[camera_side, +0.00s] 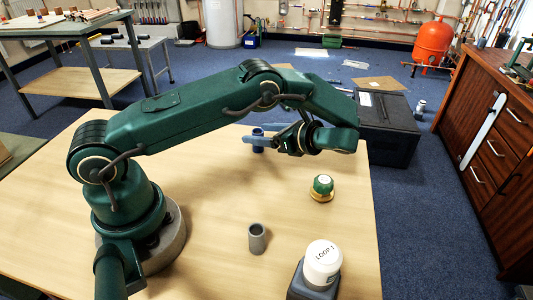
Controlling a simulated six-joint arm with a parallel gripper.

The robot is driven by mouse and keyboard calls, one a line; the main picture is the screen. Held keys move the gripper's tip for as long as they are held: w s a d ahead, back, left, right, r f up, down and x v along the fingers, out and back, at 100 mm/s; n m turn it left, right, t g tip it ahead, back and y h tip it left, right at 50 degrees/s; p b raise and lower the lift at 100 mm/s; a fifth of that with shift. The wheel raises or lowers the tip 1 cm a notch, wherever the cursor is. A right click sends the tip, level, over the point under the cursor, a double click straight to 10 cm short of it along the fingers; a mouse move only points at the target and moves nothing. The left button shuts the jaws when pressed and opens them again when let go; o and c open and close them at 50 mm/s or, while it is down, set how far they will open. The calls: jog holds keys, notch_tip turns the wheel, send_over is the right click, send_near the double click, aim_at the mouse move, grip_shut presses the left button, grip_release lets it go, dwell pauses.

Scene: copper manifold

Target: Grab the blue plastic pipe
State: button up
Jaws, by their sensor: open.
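I cannot tell whether either finger touches the pipe. The fingers hide part of it.
On the table (205,235) stand a grey pipe (257,239), a green-and-brass fitting (322,187) and a white-capped container (322,263). A black case (387,130) stands behind the table. The table's right-middle area is mostly clear.

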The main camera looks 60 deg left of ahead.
aim_at(257, 133)
jog(key=shift+x, duration=2.25)
grip_shut()
